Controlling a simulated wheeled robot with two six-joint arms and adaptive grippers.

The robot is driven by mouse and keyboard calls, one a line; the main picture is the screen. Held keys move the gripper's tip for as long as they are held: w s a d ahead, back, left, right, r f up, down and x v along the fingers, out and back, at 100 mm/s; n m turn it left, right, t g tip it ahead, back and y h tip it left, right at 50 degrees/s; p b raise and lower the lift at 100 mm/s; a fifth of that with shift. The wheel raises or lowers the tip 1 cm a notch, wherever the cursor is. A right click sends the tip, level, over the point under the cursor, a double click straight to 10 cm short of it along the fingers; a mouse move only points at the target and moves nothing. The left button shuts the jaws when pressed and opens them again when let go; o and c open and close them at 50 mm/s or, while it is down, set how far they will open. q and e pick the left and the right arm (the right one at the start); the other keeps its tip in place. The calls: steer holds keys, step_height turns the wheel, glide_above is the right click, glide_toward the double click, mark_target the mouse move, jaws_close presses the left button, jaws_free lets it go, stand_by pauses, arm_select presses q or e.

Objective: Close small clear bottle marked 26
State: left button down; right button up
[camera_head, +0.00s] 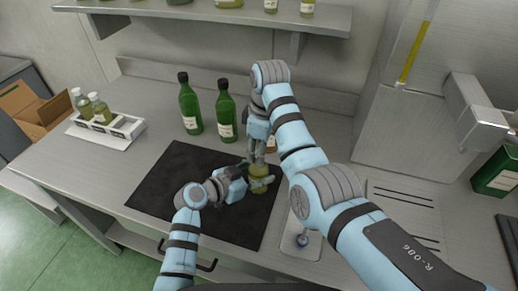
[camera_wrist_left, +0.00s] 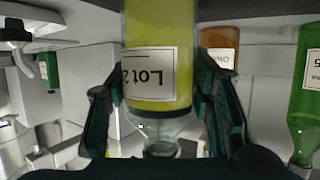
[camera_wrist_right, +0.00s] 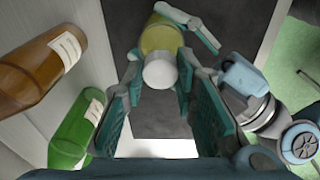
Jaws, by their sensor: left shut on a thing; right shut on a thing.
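The small clear bottle (camera_head: 258,172) with yellow-green oil is upright over the dark mat (camera_head: 165,185). Its label in the left wrist view (camera_wrist_left: 150,70) reads "Lot 2", with the rest turned out of sight. My left gripper (camera_head: 262,182) is shut around the bottle's body from the side. My right gripper (camera_head: 257,155) points down from above, shut on a white cap (camera_wrist_right: 160,72) at the bottle's top. The cap is in line with the bottle; I cannot tell whether it is seated. Whether the bottle's base touches the mat is hidden.
Two green bottles (camera_head: 190,105) (camera_head: 226,112) stand behind the mat. A brown bottle (camera_wrist_right: 40,68) stands close by my right gripper. A white rack (camera_head: 105,130) with small bottles is at the left. A steel machine (camera_head: 415,125) stands at the right. The mat's left part is clear.

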steer(key=o, duration=0.7)
steer(key=shift+r, duration=2.3)
steer(key=o, duration=0.6)
